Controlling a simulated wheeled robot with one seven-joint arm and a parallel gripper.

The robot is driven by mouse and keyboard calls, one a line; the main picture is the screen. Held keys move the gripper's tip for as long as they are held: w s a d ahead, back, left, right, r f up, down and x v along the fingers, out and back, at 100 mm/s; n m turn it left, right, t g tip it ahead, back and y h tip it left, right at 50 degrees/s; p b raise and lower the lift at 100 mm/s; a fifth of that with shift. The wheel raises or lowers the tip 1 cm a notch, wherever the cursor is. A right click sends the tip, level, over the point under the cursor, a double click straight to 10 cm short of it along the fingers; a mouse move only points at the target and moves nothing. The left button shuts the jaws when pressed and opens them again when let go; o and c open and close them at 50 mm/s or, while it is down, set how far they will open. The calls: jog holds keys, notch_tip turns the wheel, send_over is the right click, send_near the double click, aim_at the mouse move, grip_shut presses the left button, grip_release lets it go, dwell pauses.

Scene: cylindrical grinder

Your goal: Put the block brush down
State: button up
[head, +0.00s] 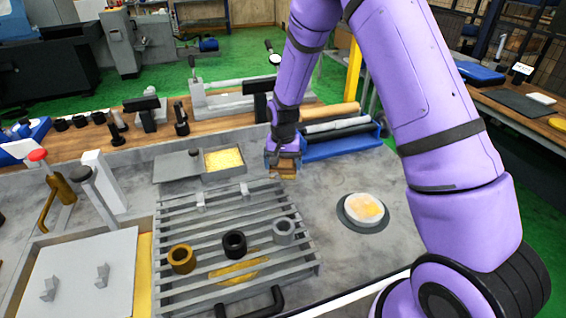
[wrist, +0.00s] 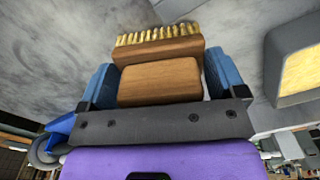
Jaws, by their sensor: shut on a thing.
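My gripper (wrist: 158,88) is shut on the block brush (wrist: 160,48), which shows close up in the wrist view. The brush has a brown wooden body and a row of yellowish bristles along its far edge. Blue finger pads sit on both sides of the wood. In the head view my gripper (head: 283,165) is above the grey bench top, just right of the small tray with yellow contents and at the back edge of the slatted rack. The brush (head: 283,172) is small and partly hidden by the gripper there. I cannot tell if it touches the surface.
The slatted rack (head: 180,230) holds several rings. A small tray (head: 224,159) has yellow contents. A blue holder with rolls (head: 340,143) stands just behind right of the gripper. A round dish (head: 363,209) sits to the right. Bare grey bench (head: 325,185) lies between.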

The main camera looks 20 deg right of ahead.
jog(key=o, duration=0.7)
jog(key=shift+f, duration=0.1)
